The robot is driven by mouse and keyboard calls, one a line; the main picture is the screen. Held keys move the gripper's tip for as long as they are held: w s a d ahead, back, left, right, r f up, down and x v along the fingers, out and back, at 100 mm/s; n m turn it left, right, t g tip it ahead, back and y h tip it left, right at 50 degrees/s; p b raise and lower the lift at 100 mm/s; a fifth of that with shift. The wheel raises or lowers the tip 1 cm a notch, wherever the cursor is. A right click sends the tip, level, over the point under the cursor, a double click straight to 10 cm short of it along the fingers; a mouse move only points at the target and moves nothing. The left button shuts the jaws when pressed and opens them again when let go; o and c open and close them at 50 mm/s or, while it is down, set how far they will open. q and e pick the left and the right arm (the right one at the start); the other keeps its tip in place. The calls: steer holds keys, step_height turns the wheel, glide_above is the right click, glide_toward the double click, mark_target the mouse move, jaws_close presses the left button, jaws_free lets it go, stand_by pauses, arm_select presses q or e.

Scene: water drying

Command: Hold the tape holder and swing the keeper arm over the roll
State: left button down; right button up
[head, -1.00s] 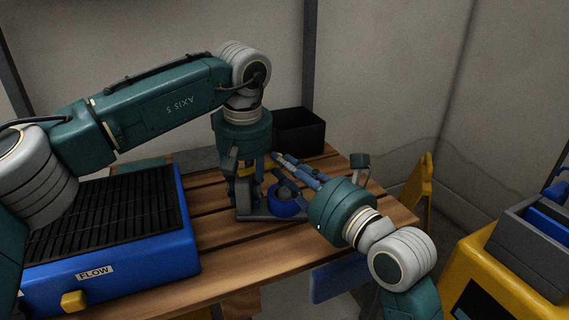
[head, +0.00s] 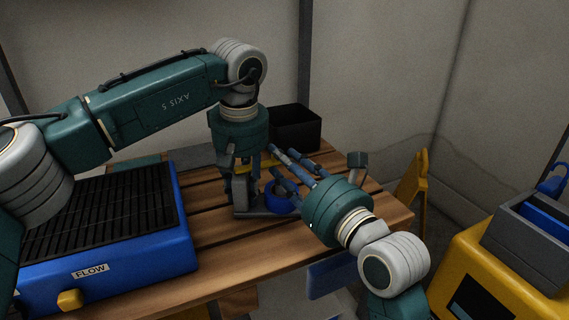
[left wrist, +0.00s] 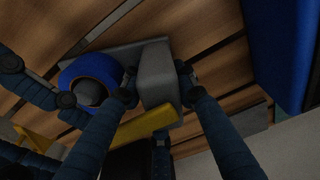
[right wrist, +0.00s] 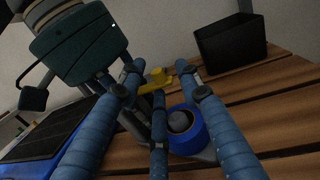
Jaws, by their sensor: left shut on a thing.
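The tape holder has a grey base (head: 262,213), an upright grey block (left wrist: 158,70) and a blue tape roll (head: 283,203) around a grey hub (right wrist: 180,121). Its yellow keeper arm (left wrist: 148,124) extends from the block, beside the roll and not over it. It also shows in the right wrist view (right wrist: 156,78), beyond the roll. My left gripper (left wrist: 158,84) is shut on the grey block, with fingers on both sides. My right gripper (right wrist: 157,95) is open and empty, its fingers spread near the roll and keeper arm.
A black bin (head: 296,128) stands at the table's back. A blue FLOW unit with a dark grille (head: 105,210) fills the table's left. The slatted wooden table (head: 240,255) is clear in front of the holder. A yellow machine (head: 480,270) stands at the right.

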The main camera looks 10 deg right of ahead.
steer(key=shift+a+f, duration=0.1)
steer(key=shift+y, duration=0.3)
steer(key=shift+w+n, duration=0.2)
steer(key=shift+n, duration=0.1)
steer(key=shift+w+a+n+g+y, duration=0.1)
steer(key=shift+w+n+g+y, duration=0.25)
steer(key=shift+n+g+y, duration=0.35)
steer(key=shift+w+a+n+g+y, duration=0.1)
steer(key=shift+w+n+g+y, duration=0.35)
steer(key=shift+y, duration=0.35)
steer(key=shift+w+a+n+g+y, duration=0.1)
steer(key=shift+a+n+g+y, duration=0.15)
steer(key=shift+n+g+y, duration=0.25)
steer(key=shift+w+d+n+g+y, duration=0.1)
steer(key=shift+w+n+g+y, duration=0.7)
steer(key=shift+g, duration=0.15)
steer(key=s+d+n+g+y, duration=0.1)
steer(key=s+d+n+g, duration=0.1)
steer(key=s+d, duration=0.3)
steer(key=d, duration=0.4)
steer(key=shift+d+r+g+y, duration=0.2)
steer(key=shift+d+g+y, duration=0.1)
steer(key=shift+d+y, duration=0.1)
